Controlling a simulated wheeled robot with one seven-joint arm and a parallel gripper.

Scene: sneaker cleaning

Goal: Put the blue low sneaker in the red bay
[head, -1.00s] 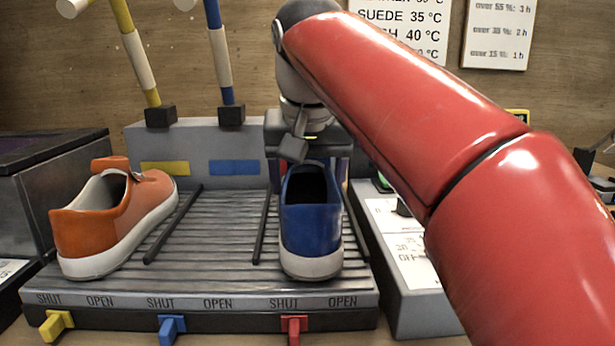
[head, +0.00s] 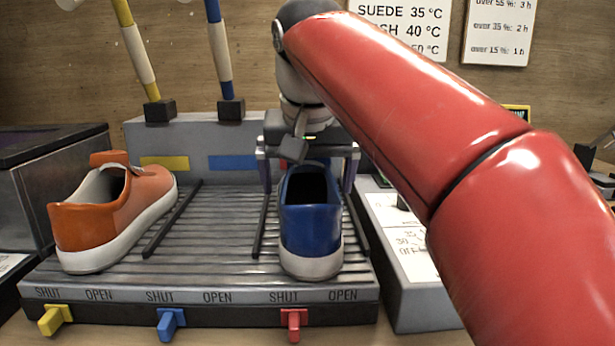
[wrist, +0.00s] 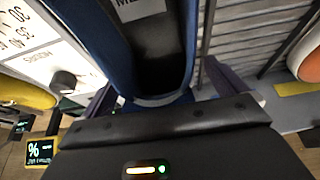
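The blue low sneaker (head: 311,228) stands upright on the ribbed rack, heel toward me, in the rightmost bay (head: 264,262), behind the red lever (head: 293,322). It also shows in the wrist view (wrist: 84,22). My gripper (head: 307,178) is open at its far, toe end, one finger on each side. Gaps show between the fingers and the shoe in the head view. The wrist view also shows the fingers spread around the toe (wrist: 160,85). The red lever sits nearer SHUT.
An orange sneaker (head: 112,225) stands in the left bay, behind the yellow lever (head: 55,319). The middle bay (head: 210,235) is empty, with a blue lever (head: 170,323) in front. Black divider rods separate the bays. A grey control box (head: 405,275) stands close on the right.

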